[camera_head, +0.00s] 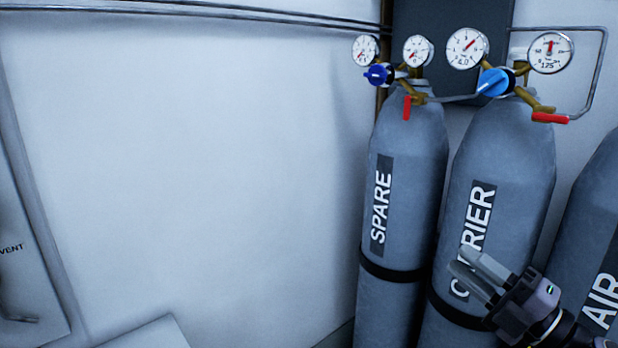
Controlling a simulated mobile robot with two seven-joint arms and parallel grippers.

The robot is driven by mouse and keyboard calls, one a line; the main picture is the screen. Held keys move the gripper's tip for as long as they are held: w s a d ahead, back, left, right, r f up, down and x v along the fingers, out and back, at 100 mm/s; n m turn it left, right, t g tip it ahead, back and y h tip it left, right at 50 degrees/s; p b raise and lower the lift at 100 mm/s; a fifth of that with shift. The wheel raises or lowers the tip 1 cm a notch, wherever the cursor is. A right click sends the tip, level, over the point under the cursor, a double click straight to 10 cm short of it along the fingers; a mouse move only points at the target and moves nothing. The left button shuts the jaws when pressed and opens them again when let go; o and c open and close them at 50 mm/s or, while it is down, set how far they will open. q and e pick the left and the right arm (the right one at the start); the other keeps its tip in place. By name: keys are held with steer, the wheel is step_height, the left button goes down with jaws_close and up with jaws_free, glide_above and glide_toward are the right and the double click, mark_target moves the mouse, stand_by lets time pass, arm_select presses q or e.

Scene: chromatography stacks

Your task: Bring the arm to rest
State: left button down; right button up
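My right gripper (463,259) is at the lower right, in front of the CARRIER cylinder (500,160), and hides part of its label. Its two fingers point up and left with a narrow gap between them, and nothing shows between them. I cannot tell whether it touches the cylinder. My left gripper is not in view.
The SPARE cylinder (405,150) stands left of CARRIER, and the AIR cylinder (597,210) is at the right edge. Gauges, a blue knob (495,82) and a red lever (550,118) sit on top. A panel marked VENT (30,270) is at left. The wall between is bare.

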steer(key=s+f+m+h, duration=0.3)
steer(key=f+m+h, duration=0.2)
steer(key=f+m, duration=0.4)
steer(key=s+f+m+h, duration=0.35)
steer(key=f+m, duration=0.25)
steer(key=f, duration=0.6)
steer(key=s+a+f+m+g+h, duration=0.3)
steer(key=s+f+m+g, duration=0.3)
steer(key=s+f, duration=0.8)
steer(key=shift+a+f+m+p, duration=0.35)
steer(key=shift+a+f+m, duration=0.2)
steer(key=shift+m, duration=0.55)
steer(key=shift+w+h, duration=0.1)
steer(key=shift+h, duration=0.15)
